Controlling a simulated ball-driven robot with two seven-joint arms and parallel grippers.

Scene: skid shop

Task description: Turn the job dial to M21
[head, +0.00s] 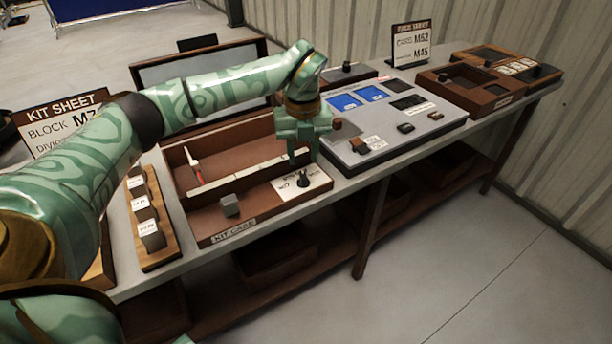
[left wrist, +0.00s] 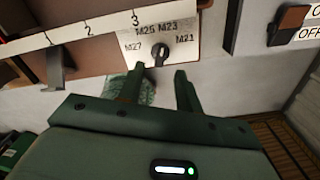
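The job dial (head: 303,181) is a small black knob on a white label plate at the right end of the kit case. In the left wrist view the dial (left wrist: 160,53) has the marks M27, M25, M23 and M21 around it, M21 at the right. Which mark it points at is hard to tell. My left gripper (left wrist: 158,74) is open and empty, its fingers apart just short of the dial, with the dial in line with the gap. In the head view the left gripper (head: 304,154) hangs above the dial. My right gripper is not in view.
The kit case (head: 205,225) has a grey block (head: 230,205) on its front. A grey control panel (head: 430,125) with blue screens and switches stands to its right. A wooden strip with labelled blocks (head: 152,235) lies left. A kit sheet stands behind the left arm.

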